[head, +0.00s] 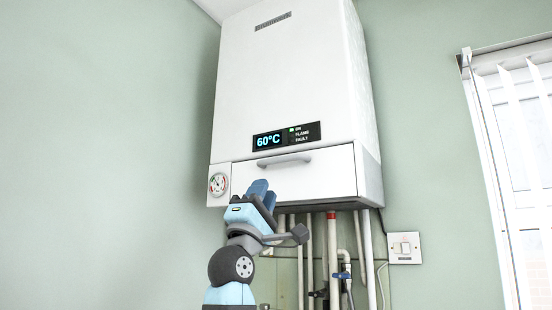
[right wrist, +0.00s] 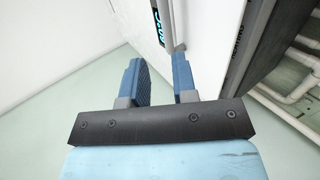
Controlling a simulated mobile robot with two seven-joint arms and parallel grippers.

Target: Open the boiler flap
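The white boiler (head: 285,80) hangs on the wall. Its flap (head: 325,175) is a panel below the display and looks closed. A grey bar handle (head: 285,160) runs across the flap's upper part. My right gripper (head: 263,189) is below and a little left of the handle, in front of the flap, apart from the handle in the head view. In the right wrist view its two blue fingers (right wrist: 158,72) stand apart with nothing clearly between them. The boiler's white front lies beyond the right finger there. My left gripper is not in view.
A round gauge (head: 219,184) sits left of the flap. The display (head: 286,137) reads 60°C. Several pipes (head: 332,250) run down below the boiler. A wall switch (head: 404,247) and a window with blinds (head: 515,130) are at the right. The wall at left is bare.

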